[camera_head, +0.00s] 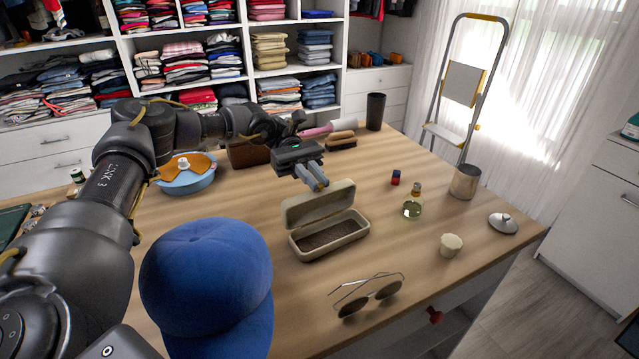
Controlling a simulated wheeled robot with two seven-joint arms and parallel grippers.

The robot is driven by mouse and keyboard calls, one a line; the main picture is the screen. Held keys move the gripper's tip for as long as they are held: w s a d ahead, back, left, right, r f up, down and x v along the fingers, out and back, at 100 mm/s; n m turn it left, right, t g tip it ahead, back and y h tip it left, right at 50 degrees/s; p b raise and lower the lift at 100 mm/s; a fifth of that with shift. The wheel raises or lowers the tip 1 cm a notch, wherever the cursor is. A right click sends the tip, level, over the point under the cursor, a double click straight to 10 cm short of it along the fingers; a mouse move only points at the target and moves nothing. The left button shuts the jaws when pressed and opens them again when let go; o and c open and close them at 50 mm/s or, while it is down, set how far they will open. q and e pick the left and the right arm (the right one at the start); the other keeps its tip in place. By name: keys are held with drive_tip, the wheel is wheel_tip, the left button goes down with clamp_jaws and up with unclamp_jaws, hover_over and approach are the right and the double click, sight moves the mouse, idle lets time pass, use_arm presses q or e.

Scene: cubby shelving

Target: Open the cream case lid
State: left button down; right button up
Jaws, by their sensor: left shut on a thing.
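The cream case (331,240) sits on the wooden table, open toward me, with a dark brown lining showing inside. Its lid (308,207) stands raised at the back, roughly upright above the base. My left gripper (318,184) reaches in from the upper left, with its fingers shut on the lid's top edge. The fingertips partly cover that edge. My right gripper is not in view.
A blue cap (206,282) stands left of the case and sunglasses (367,293) lie in front. A perfume bottle (412,205), a small red and blue block (395,178) and a cream pot (451,244) stand to the right. A blue bowl (188,184) is at the left.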

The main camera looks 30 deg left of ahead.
use_arm(q)
drive_tip(key=shift+a+f, duration=0.1)
drive_tip(key=shift+f, duration=0.05)
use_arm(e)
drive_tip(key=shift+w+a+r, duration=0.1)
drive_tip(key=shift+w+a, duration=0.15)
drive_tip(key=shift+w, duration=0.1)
